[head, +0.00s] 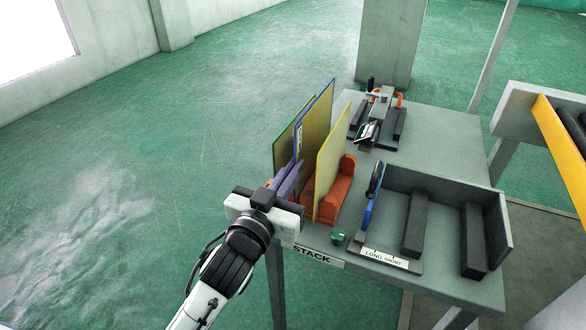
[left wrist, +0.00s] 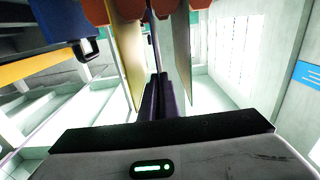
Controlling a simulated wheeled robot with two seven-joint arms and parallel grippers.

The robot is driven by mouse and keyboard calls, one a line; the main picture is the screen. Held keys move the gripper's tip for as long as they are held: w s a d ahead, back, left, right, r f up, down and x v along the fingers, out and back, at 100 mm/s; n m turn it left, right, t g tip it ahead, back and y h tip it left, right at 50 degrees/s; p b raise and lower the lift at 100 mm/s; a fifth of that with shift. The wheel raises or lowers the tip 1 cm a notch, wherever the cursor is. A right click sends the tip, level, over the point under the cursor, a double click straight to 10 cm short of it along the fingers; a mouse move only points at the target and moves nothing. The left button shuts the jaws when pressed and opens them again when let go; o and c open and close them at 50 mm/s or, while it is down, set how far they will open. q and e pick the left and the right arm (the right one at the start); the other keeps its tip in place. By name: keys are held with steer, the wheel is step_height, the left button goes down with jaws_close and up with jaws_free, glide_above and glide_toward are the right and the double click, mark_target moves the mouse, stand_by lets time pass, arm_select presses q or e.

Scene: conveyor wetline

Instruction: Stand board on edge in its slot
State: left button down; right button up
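Three tan boards stand on edge at the table's left: a green-edged board (head: 283,146), a blue-edged board (head: 318,118) in the middle with a white label, and a yellow-edged board (head: 332,165). The orange slotted rack (head: 343,190) is under and beside them; their lower edges are partly hidden. My left gripper (head: 288,182) reaches in at their near side, its purple fingers close together. In the left wrist view the fingers (left wrist: 160,97) close around a thin edge-on board, seemingly the blue-edged one, with the yellow-edged board (left wrist: 129,45) and another board (left wrist: 181,58) on either side.
The grey table (head: 425,140) has a STACK label (head: 311,257) at its front edge. A grey bay (head: 440,190) with dark bars, a LONG/SHORT label (head: 386,258) and a green knob (head: 338,237) are to the right. A fixture (head: 380,122) stands behind.

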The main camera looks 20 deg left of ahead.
arm_select(q)
steer(key=shift+f+b, duration=1.8)
steer(key=shift+f, duration=0.75)
steer(key=c, duration=2.3)
jaws_free()
steer(key=shift+s+a+p, duration=0.1)
steer(key=shift+s+p, duration=0.4)
steer(key=shift+s, duration=1.8)
steer(key=shift+o, duration=0.2)
steer(key=o, duration=0.5)
steer(key=shift+o, duration=0.2)
steer(key=shift+f, duration=0.15)
